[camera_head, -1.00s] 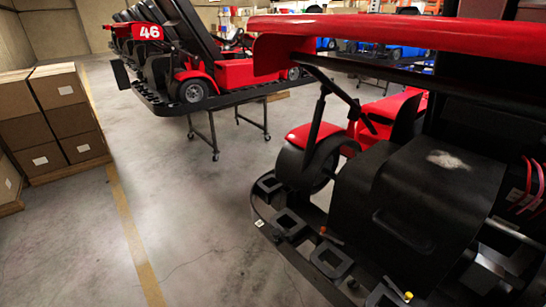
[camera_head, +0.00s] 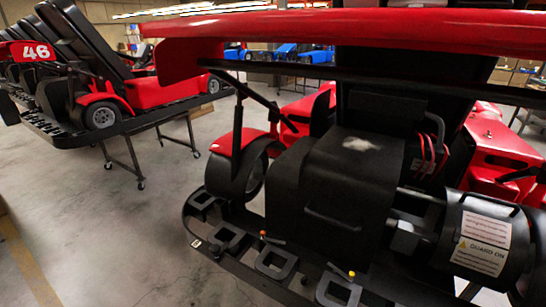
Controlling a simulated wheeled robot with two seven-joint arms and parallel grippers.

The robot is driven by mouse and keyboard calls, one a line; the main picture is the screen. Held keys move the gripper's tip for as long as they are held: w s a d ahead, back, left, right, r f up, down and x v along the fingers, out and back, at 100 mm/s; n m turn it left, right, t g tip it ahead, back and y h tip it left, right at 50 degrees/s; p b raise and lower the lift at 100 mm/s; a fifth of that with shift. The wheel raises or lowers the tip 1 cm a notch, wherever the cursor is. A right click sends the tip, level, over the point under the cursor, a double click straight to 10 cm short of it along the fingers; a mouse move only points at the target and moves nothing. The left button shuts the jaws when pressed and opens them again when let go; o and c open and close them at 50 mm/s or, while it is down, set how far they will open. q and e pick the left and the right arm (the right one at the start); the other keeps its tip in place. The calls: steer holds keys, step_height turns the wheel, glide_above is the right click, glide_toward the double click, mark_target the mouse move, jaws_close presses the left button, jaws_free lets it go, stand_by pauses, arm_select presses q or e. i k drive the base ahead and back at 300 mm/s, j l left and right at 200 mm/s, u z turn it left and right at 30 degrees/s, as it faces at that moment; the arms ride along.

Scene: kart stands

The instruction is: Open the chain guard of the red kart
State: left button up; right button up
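The near red kart (camera_head: 236,142) fills the right half of the head view, with a long red panel (camera_head: 350,28) raised above its rear. Under the panel sits a boxy black cover (camera_head: 345,185) with a pale worn patch on top and a bar handle (camera_head: 332,218) on its front face. It looks like the chain guard and appears down, hiding whatever is beneath. To its right is a black cylinder (camera_head: 487,240) with white labels, one reading "GUARD ON". Neither of my grippers is in view.
The kart's black slotted bumper frame (camera_head: 272,262) runs along its near side, with small yellow and orange-red pieces on it. A thin dark strut rises to the raised panel. Another red kart, number 46 (camera_head: 36,52), stands on a wheeled stand at left. Concrete floor (camera_head: 135,220) is clear at left.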

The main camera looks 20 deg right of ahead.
mark_target(491, 251)
steer(key=z, duration=2.15)
